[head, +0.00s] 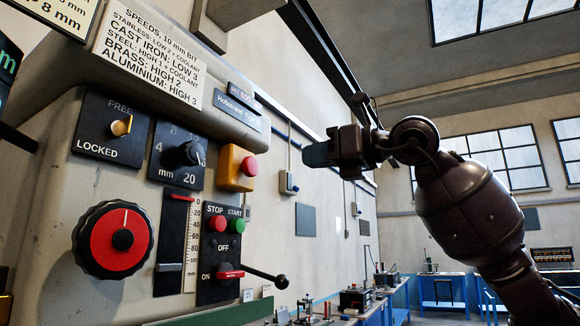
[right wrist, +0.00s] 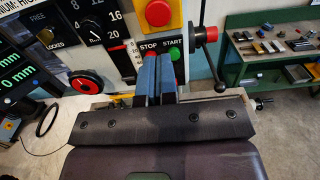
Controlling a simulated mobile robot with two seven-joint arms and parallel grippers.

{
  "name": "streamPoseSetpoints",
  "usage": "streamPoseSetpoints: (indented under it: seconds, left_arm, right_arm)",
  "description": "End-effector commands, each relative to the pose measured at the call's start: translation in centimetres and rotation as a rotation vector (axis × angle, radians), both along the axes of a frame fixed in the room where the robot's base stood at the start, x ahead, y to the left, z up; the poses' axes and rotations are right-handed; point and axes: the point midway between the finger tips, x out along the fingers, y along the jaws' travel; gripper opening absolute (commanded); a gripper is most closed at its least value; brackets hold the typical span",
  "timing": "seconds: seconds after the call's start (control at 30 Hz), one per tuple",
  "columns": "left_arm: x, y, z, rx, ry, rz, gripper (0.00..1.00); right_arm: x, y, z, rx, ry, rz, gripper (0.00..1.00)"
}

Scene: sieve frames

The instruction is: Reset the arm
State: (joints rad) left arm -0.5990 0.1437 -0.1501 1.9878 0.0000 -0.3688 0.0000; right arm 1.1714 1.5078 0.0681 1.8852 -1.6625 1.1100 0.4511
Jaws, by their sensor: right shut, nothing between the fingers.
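My right arm comes in from the right in the head view, bent at its elbow, with the gripper (head: 318,154) pointing left. Its blue fingers are together and empty, in the air to the right of the machine's control panel. In the right wrist view the closed fingers (right wrist: 158,72) point at the panel and cover part of it below the stop button (right wrist: 149,47). I cannot tell how far the tips are from it, but the head view shows the gripper apart from the panel. My left gripper is in neither view.
A green bench (right wrist: 275,55) with several small parts stands at right. Air around the gripper looks free.

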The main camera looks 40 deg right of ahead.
Motion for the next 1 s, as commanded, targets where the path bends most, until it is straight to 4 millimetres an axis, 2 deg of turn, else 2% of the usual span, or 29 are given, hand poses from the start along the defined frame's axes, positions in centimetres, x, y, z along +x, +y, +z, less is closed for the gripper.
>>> streamPoseSetpoints:
  seconds: [0.13, 0.3, 0.57, 0.67, 0.77, 0.87, 1.0]
  left_arm:
    - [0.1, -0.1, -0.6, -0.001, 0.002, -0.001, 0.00]
    - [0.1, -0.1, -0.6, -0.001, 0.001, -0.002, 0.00]
    - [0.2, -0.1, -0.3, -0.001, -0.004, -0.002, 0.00]
    - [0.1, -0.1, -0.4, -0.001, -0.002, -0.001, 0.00]
    - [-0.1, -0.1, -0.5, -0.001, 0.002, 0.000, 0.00]
    - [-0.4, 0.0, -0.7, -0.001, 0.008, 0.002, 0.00]
    - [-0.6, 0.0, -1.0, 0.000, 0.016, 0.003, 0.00]
  right_arm:
    - [-1.5, -0.7, -0.1, 0.000, 0.000, -0.002, 0.00]
    - [-2.3, -1.0, 0.0, 0.000, -0.002, 0.000, 0.00]
    - [-2.5, -1.0, 0.1, -0.001, -0.001, 0.002, 0.00]
    - [-1.6, -0.7, -0.8, 0.010, 0.018, 0.026, 0.00]
    - [0.6, 0.2, -3.4, 0.044, 0.068, 0.096, 0.00]
    - [3.7, 1.6, -7.9, 0.119, 0.151, 0.209, 0.00]
    - [7.4, 3.4, -15.1, 0.286, 0.270, 0.374, 0.00]
